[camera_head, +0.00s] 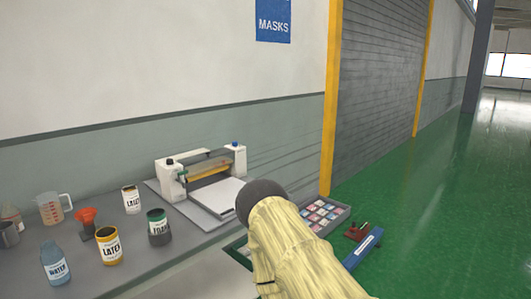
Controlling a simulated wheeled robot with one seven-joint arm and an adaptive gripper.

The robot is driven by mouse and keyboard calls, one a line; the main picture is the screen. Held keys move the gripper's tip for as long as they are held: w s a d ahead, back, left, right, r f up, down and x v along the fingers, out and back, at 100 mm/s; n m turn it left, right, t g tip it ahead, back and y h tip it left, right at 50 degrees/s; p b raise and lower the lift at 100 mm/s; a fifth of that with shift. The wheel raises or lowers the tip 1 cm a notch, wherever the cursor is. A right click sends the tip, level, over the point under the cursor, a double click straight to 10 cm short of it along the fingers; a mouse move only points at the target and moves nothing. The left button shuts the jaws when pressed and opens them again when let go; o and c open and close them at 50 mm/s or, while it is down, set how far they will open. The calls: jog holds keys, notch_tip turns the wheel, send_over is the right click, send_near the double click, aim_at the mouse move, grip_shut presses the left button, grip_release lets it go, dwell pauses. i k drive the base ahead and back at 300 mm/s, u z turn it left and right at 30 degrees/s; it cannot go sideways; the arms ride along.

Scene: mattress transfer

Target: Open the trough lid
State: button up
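A white bench machine (172,172) with a yellow roller or bar (209,171) stands against the wall on the grey bench. A dark panel spans its top between two white end blocks. I cannot tell which part is the trough lid, or whether it is open. A white flat plate (218,196) lies in front of the machine. My arm, in a pale yellow sleeve with a dark rounded end, rises from the lower right and covers the bench's right end. My gripper does not show.
Cans labelled latex (109,246) and foam (158,227), a blue water bottle (55,264), a measuring jug (54,208) and an orange funnel (87,222) stand on the bench (150,265).

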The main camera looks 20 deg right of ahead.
aim_at(194, 159)
jog(key=z, duration=1.2)
jog(key=i, duration=0.65)
jog(key=u, duration=0.4)
